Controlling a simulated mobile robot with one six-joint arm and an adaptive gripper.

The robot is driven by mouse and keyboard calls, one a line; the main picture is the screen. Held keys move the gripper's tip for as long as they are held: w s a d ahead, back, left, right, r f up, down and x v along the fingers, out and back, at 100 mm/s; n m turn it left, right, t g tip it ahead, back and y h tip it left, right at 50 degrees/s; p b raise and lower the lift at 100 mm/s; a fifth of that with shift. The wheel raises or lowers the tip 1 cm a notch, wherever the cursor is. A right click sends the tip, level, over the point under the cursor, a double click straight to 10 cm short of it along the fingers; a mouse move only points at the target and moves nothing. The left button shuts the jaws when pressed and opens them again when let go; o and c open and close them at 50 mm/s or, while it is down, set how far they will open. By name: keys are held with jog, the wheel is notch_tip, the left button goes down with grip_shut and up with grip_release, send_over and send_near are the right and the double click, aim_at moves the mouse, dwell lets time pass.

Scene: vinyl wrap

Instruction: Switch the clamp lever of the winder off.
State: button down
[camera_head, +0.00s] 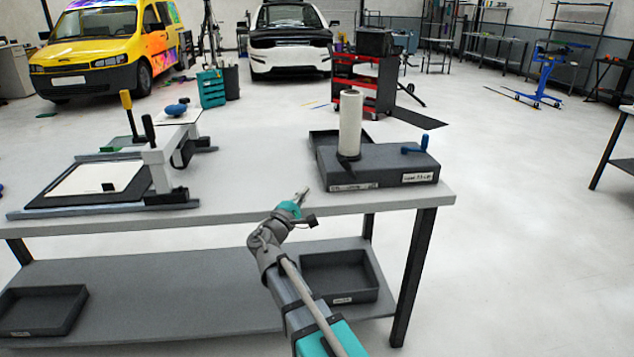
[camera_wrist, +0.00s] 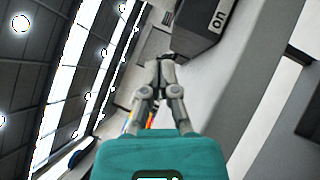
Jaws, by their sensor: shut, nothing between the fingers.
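The winder (camera_head: 392,166) is a dark grey box on the right end of the bench, with a white roll (camera_head: 350,118) standing upright on its left part. A blue lever (camera_head: 414,149) with a raised knob is on the right of its top; it is likely the clamp lever, but its on or off setting is too small to read. My gripper (camera_head: 301,196) is shut and empty at the bench's front edge, left of the winder and apart from the lever. In the wrist view my gripper's fingers (camera_wrist: 157,62) are together below a dark block marked "on" (camera_wrist: 205,25). The lever is not identifiable there.
The bench top (camera_head: 240,204) is clear between the winder and a framed cutting device (camera_head: 100,180) with upright handles at left. A dark open tray (camera_head: 327,144) is behind the winder's left side. Other dark bins (camera_head: 338,275) are on the lower shelf.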

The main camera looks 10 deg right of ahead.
aim_at(348, 167)
jog(key=p+x, duration=0.3)
jog(key=x, duration=0.7)
jog(key=shift+r, duration=0.1)
jog(key=shift+s+d+r+p, duration=0.3)
jog(key=shift+s+d, duration=0.15)
jog(key=shift+d, duration=0.15)
jog(key=shift+s+d+r+p, duration=0.2)
jog(key=shift+s+d+r, duration=0.05)
jog(key=shift+s+d, duration=0.3)
jog(key=shift+s+d+r, duration=0.1)
jog(key=shift+d, duration=0.35)
jog(key=shift+a+r+p, duration=0.1)
jog(key=shift+a+p, duration=0.15)
jog(key=shift+p, duration=0.05)
jog(key=shift+d+r, duration=0.1)
